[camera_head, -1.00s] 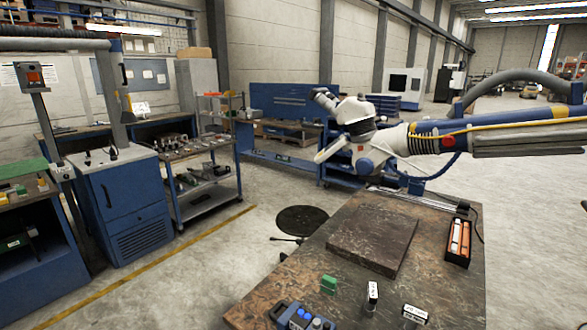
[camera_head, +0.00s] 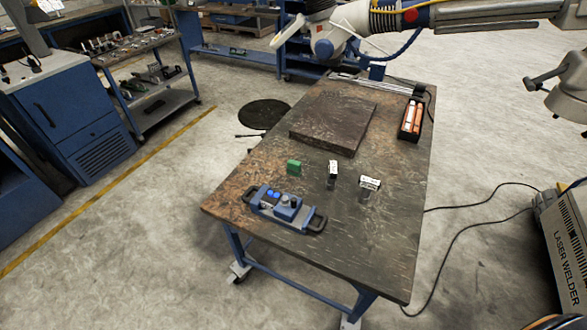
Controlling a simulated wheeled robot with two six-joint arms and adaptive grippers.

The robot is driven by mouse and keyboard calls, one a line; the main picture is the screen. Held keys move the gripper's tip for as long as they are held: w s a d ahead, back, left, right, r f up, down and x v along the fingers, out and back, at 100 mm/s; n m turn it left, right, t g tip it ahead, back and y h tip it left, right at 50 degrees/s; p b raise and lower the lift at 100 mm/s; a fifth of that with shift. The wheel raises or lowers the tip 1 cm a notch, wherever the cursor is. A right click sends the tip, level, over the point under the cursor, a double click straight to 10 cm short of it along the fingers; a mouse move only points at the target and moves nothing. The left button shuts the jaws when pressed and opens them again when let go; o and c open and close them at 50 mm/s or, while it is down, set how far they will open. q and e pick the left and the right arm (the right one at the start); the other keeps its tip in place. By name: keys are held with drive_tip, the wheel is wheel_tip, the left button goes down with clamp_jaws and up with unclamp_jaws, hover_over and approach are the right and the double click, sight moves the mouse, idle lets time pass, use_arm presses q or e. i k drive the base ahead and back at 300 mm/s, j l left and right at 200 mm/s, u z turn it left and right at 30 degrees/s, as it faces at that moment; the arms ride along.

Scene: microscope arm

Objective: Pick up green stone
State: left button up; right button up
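The green stone (camera_head: 294,167) is a small green block on the worn dark tabletop (camera_head: 370,230), left of the middle. It sits just behind a blue control box with black handles (camera_head: 284,208) and in front of a raised dark slab (camera_head: 333,127). Nothing holds the stone. Neither of my grippers shows in the head view, so I cannot see whether they are open or shut.
Two small labelled pieces, one upright (camera_head: 332,174) and one wider (camera_head: 369,184), stand right of the stone. A black tray of orange-and-white sticks (camera_head: 410,121) lies at the right edge. A microscope arm (camera_head: 345,25) hangs over the back. A laser welder (camera_head: 562,255) stands right.

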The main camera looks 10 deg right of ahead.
sight(295, 168)
drive_tip(key=i+j+z, duration=0.1)
drive_tip(key=j, duration=0.2)
drive_tip(key=i+j+z, duration=0.1)
drive_tip(key=j, duration=0.25)
drive_tip(key=i+j+z, duration=0.1)
drive_tip(key=i+j, duration=0.25)
drive_tip(key=j, duration=0.35)
drive_tip(key=z, duration=0.05)
